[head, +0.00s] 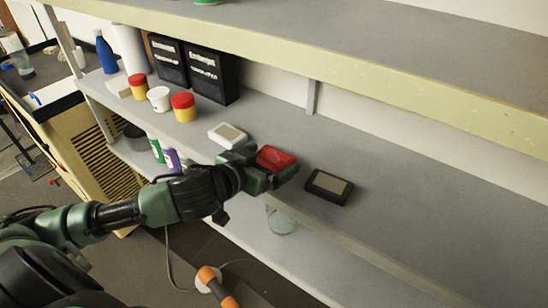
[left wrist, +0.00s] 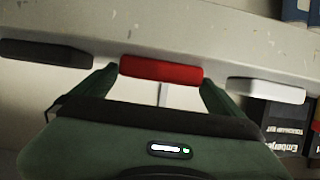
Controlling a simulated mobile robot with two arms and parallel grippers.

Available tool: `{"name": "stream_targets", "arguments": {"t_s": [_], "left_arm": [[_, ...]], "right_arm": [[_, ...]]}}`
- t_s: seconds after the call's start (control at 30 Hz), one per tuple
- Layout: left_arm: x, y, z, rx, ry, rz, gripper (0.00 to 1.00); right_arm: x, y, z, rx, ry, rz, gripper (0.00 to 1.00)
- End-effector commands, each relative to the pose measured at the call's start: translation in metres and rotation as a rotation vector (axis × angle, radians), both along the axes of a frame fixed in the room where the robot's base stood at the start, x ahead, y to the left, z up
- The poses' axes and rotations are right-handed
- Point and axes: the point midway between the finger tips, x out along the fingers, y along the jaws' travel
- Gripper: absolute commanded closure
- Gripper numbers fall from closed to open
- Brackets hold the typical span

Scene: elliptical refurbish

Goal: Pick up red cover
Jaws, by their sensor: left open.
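The red cover (head: 277,157) is a small red block on the grey middle shelf, between a white device and a black one. My left gripper (head: 268,167) reaches to it from the front. In the left wrist view the red cover (left wrist: 162,69) lies between the tips of the two open green fingers (left wrist: 157,82), with a finger near each end. I cannot tell whether the fingers touch it. The arm and gripper hide its near side in the head view. My right gripper is not in view.
A white device (head: 228,134) lies to the left and a black one (head: 328,187) to the right. Several jars, including a red-lidded yellow one (head: 183,107), and black boxes (head: 211,75) stand further left. An upper shelf (head: 400,75) overhangs the back. The right of the middle shelf is clear.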

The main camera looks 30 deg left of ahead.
Motion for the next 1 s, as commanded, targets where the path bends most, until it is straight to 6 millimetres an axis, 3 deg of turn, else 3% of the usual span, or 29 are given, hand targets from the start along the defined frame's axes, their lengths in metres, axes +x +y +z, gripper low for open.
{"name": "stream_targets", "arguments": {"t_s": [0.27,0.37,0.53,0.8,1.0], "left_arm": [[0.004,-0.001,-0.002,0.001,-0.001,-0.002,0.0],[0.004,-0.001,-0.002,0.001,-0.001,-0.002,0.22],[0.004,-0.001,-0.002,0.001,0.0,-0.001,0.68],[0.004,-0.001,0.003,0.001,-0.005,-0.001,0.68],[0.005,-0.001,0.035,0.001,-0.011,-0.001,0.68]], "right_arm": [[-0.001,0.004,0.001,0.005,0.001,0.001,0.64],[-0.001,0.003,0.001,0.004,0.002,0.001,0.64],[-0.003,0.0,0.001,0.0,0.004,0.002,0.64],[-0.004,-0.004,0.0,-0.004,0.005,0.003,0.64],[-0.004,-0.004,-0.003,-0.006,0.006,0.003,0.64]]}}
